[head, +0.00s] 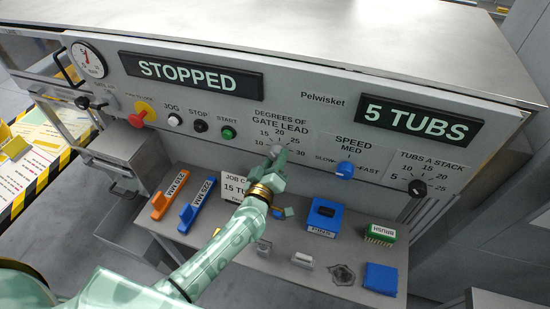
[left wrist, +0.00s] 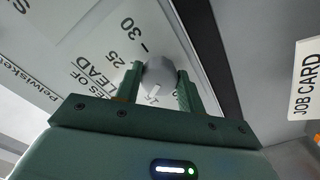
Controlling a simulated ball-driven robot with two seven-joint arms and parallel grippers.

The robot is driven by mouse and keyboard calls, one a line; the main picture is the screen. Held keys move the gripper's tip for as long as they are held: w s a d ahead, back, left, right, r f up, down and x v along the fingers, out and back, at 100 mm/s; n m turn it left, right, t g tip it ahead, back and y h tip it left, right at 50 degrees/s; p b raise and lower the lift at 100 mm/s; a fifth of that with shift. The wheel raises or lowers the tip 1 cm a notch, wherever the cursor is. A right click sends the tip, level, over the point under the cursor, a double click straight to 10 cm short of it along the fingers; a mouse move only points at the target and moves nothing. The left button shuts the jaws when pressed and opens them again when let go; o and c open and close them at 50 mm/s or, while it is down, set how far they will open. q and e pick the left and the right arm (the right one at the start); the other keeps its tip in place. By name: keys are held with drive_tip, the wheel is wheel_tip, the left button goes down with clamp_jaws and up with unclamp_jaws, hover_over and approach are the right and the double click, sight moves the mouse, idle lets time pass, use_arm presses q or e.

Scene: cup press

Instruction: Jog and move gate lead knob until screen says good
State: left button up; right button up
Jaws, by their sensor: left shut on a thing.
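The gate lead knob (head: 275,149) is grey and round, on the light machine panel under the words "DEGREES OF GATE LEAD". Numbers from 10 to 30 ring it. My left gripper (head: 277,156) is shut on this knob; in the left wrist view the fingers stand on both sides of the knob (left wrist: 159,76). Its exact setting is hard to read. The screen (head: 192,74) says "STOPPED". A second screen (head: 419,120) says "5 TUBS". The jog button (head: 175,120) is white, left of the black stop button (head: 200,126) and green start button (head: 228,132). My right gripper is not in view.
A red knob on a yellow base (head: 139,116) sits at the panel's left. A blue speed knob (head: 345,170) and black stack knob (head: 417,188) lie to the right. The shelf below holds orange (head: 170,195) and blue (head: 198,206) tools, a blue box (head: 324,218) and a brush (head: 381,234).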

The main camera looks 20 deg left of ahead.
use_arm(q)
drive_tip(key=shift+n, duration=1.4)
drive_tip(key=o, duration=1)
drive_tip(key=shift+c, duration=0.2)
drive_tip(key=shift+s, duration=0.1)
drive_tip(key=s, duration=1.6)
drive_tip(key=shift+a+p, duration=0.3)
drive_tip(key=shift+p, duration=0.15)
